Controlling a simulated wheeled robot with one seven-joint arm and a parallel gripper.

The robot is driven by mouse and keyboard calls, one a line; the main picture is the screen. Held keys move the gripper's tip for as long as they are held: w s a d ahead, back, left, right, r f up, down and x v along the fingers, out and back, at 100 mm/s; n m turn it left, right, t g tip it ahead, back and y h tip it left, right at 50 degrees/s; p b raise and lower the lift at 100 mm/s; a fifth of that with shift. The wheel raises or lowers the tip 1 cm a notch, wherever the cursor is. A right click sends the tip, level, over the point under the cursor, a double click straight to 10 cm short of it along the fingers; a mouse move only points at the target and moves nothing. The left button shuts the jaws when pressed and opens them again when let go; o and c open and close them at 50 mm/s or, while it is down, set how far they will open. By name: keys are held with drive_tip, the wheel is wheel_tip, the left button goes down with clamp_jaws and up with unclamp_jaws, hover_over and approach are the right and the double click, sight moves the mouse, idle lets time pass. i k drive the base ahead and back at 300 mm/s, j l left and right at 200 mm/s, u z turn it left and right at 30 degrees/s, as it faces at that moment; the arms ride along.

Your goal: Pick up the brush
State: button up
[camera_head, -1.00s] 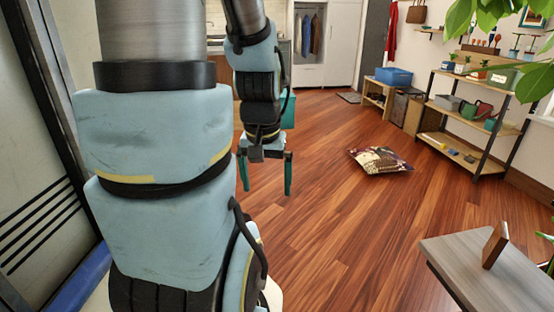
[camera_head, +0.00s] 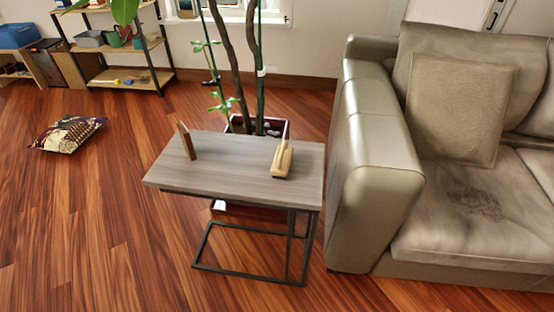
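A small tan wooden thing (camera_head: 283,161) with a pale upright part lies near the right end of a grey side table (camera_head: 235,170). It looks like the brush, but it is too small to be sure. A thin brown wooden block (camera_head: 187,141) stands upright and tilted on the left part of the same table. My gripper and arm are out of view.
A grey leather sofa (camera_head: 375,165) stands close to the table's right side. A potted plant (camera_head: 273,126) is behind the table. A patterned cushion (camera_head: 68,134) lies on the floor at left, before a shelf rack (camera_head: 118,84).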

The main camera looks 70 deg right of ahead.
sight(279, 170)
drive_tip(key=z, duration=3.4)
drive_tip(key=i+u, duration=0.35)
drive_tip(key=i, duration=0.3)
drive_tip(key=u, duration=1.95)
